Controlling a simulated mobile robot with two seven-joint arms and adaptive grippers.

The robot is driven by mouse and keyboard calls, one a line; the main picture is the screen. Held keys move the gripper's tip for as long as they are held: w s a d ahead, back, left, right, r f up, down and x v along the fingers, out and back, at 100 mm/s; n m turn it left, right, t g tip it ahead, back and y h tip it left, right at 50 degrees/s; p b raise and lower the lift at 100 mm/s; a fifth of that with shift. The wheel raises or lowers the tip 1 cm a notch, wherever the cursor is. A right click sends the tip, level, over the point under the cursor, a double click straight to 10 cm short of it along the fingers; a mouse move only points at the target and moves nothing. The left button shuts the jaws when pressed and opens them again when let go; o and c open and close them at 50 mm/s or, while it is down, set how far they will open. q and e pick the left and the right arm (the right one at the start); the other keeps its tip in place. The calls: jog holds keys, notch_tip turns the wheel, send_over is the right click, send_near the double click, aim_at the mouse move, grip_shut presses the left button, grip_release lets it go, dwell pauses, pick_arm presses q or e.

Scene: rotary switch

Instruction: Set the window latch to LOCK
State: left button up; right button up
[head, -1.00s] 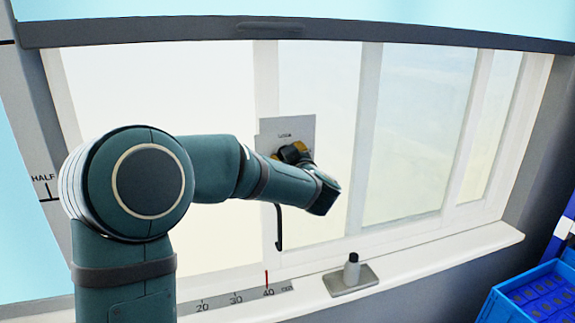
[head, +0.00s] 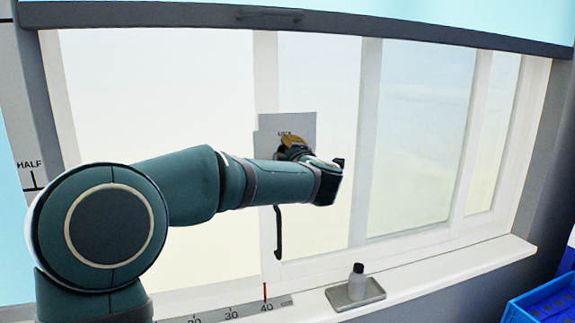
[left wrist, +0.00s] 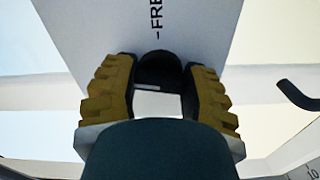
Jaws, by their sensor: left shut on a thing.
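The latch plate (head: 302,126) is a pale grey panel on the window's upright frame, with a small LOCK label at its top. In the left wrist view the plate (left wrist: 190,25) shows a sideways label beginning "FRE" with a tick. The dark round latch knob (left wrist: 158,68) sits between the fingers of my left gripper (left wrist: 160,78). That gripper (head: 293,147), with its yellow-backed fingers, is shut on the knob. My wrist hides most of the knob in the head view, and I cannot tell which mark it points to. My right gripper is not in view.
A dark hooked handle (head: 279,235) hangs below the plate. A ruler (head: 240,311) lies along the sill's front. A blue crate (head: 532,303) is at lower right.

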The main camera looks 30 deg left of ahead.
pick_arm(q)
jog(key=shift+n+b, duration=0.8)
jog(key=shift+n, duration=0.3)
jog(key=o, duration=1.2)
jog(key=v, duration=1.2)
